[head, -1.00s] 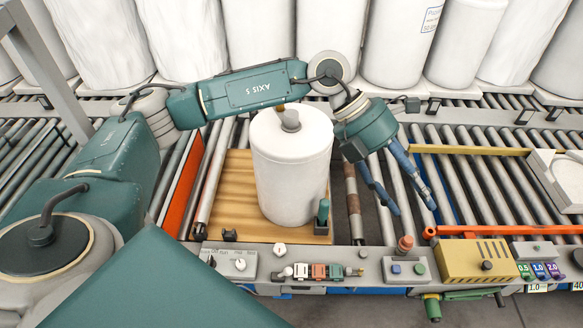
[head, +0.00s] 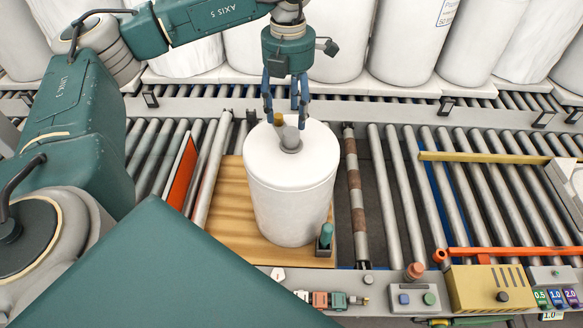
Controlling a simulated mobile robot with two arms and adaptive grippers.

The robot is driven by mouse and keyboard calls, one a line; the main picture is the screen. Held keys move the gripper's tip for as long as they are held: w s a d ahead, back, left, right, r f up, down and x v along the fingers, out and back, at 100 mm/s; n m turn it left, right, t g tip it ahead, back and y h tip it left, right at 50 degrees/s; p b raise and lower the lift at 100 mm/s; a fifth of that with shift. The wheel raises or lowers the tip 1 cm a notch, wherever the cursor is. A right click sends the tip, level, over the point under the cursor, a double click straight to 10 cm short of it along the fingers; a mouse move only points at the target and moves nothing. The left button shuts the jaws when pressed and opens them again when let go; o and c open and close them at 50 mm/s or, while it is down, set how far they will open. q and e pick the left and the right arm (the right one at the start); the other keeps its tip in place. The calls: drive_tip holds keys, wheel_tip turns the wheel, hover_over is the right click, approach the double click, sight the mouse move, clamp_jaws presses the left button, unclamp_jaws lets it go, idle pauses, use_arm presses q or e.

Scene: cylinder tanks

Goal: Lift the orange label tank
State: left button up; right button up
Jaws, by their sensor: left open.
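A white cylinder tank (head: 290,200) stands upright on a wooden board (head: 226,210) at the conveyor. A grey knob (head: 291,138) and a small brass fitting (head: 278,119) sit on its top. I see no orange label on its visible side. My left gripper (head: 286,113) points down, its blue fingers apart at the tank's top around the brass fitting and just behind the knob. It is open and holds nothing; I cannot tell whether it touches the tank. My right gripper is not in view.
A small green cylinder (head: 325,236) stands at the board's front right corner. A control ledge with a yellow box (head: 490,290) runs along the front. An orange bar (head: 510,252) and a yellow bar (head: 480,156) cross the right rollers. More white tanks (head: 410,40) line the back.

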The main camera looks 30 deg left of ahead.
sight(292, 131)
use_arm(q)
wheel_tip(292, 131, down, 3)
drive_tip(key=shift+s+d+f, duration=0.1)
drive_tip(key=shift+s, duration=0.05)
drive_tip(key=shift+f+p, duration=0.25)
drive_tip(key=shift+p, duration=0.05)
drive_tip(key=f, duration=0.1)
drive_tip(key=f+p, duration=0.1)
drive_tip(key=f, duration=0.2)
drive_tip(key=shift+w+d+f, duration=0.2)
drive_tip(key=shift+w, duration=0.05)
drive_tip(key=shift+f, duration=0.2)
drive_tip(key=c, duration=0.3)
clamp_jaws()
drive_tip(key=shift+w+r, duration=0.1)
drive_tip(key=shift+r, duration=0.1)
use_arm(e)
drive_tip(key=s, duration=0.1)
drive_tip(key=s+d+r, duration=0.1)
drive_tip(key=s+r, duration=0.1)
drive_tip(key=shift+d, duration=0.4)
